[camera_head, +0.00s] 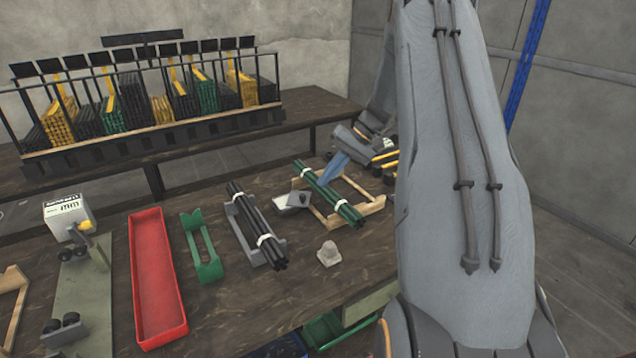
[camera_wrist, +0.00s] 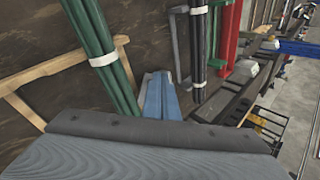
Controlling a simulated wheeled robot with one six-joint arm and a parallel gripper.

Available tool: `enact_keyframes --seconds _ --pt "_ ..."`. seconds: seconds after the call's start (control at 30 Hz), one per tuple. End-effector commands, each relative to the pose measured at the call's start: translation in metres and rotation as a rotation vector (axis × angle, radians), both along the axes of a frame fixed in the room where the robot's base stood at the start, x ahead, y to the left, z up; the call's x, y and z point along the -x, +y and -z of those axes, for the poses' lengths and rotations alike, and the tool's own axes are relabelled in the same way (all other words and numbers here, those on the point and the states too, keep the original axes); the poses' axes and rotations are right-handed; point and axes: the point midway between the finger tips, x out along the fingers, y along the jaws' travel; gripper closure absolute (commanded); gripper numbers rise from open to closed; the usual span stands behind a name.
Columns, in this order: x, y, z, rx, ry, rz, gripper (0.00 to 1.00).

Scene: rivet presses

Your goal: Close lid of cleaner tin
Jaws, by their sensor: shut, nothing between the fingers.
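A small grey tin (camera_head: 285,204) stands on the dark bench between the two rod bundles in the head view. A darker grey panel, seemingly its lid (camera_head: 299,198), shows at its right side; I cannot tell its exact angle. My gripper (camera_head: 326,179) has blue fingers, pressed together and empty. It is above the wooden cradle, to the right of the tin and apart from it in the picture. The blue fingers (camera_wrist: 161,88) also show in the wrist view, where I cannot make out the tin clearly.
Green rods (camera_head: 328,194) lie in a wooden cradle (camera_head: 373,205) beside my fingers. Dark rods (camera_head: 255,226) lie in a grey cradle left of the tin. A pale block (camera_head: 328,254) stands in front. A red tray (camera_head: 157,280) and green holder (camera_head: 203,247) are farther left.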

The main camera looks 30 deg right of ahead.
Motion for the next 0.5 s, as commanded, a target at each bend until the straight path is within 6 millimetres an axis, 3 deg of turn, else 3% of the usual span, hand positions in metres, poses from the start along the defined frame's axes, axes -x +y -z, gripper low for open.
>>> enact_keyframes --seconds 0.03,0.1,0.2,0.33,0.5 --pt "-0.005 -0.018 0.000 -0.028 -0.025 0.017 1.00" --pt "-0.012 -0.035 0.000 -0.061 -0.060 0.029 1.00" --pt "-0.017 -0.052 0.000 -0.090 -0.098 0.040 1.00" --pt "-0.021 -0.058 0.001 -0.107 -0.120 0.045 1.00" --pt "-0.026 -0.045 0.013 -0.110 -0.121 0.044 1.00"
